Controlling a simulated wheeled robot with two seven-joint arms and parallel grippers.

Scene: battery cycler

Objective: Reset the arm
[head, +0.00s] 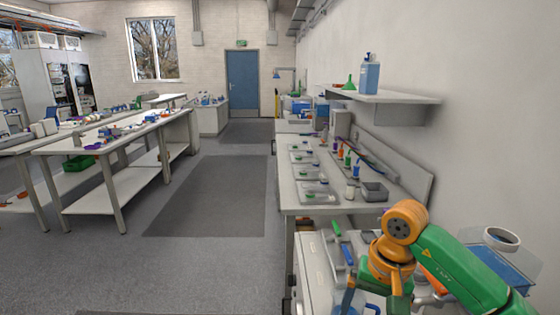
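My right arm (455,265), green with orange joints, comes in from the lower right in the head view. It bends at an orange joint (405,222), and an orange link below that runs down to the bottom edge. The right gripper's fingers do not show in the frame. My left arm and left gripper are out of view.
Under and beside my arm is a white cabinet or bench (313,265) with bottles and tools. Beyond it, a bench (290,197) holds trays and a grey bin (374,191). A wall shelf (392,97) overhangs on the right. The floor (215,190) to the left is clear.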

